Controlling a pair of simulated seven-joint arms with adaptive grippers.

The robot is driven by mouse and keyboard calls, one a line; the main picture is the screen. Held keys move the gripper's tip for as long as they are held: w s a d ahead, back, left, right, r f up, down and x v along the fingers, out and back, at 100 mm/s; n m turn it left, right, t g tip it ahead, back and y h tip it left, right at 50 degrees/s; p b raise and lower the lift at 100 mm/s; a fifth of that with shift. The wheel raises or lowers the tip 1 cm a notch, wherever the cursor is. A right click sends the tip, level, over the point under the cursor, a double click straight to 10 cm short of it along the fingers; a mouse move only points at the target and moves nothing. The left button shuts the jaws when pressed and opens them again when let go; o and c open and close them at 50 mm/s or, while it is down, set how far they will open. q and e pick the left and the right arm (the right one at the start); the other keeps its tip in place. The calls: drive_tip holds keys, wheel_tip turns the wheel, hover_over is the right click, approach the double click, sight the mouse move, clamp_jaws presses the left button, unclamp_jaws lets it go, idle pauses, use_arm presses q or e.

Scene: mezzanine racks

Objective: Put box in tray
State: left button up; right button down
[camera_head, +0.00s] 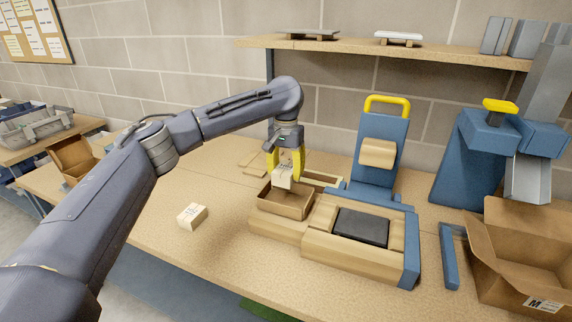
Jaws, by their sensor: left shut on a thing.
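My left gripper (285,162), with yellow fingers, points down and is shut on a small white box (283,178) with dark print. It holds this box over the brown tray (284,206), at its upper rim; I cannot tell whether the box touches the tray. The tray is open-topped and sits at the left end of a tan and blue fixture. A second small white box (192,216) lies on the table to the left of the tray, apart from it. My right gripper is not in view.
The fixture has a dark pad (361,228) and an upright blue back with a yellow handle (387,105). A blue press (486,150) and an open cardboard carton (525,255) stand at right. A shelf (390,49) runs above. The table's front left is clear.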

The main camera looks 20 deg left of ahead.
use_arm(q)
drive_tip(key=shift+f, duration=4.15)
drive_tip(key=o, duration=1.2)
drive_tip(key=shift+o, duration=0.2)
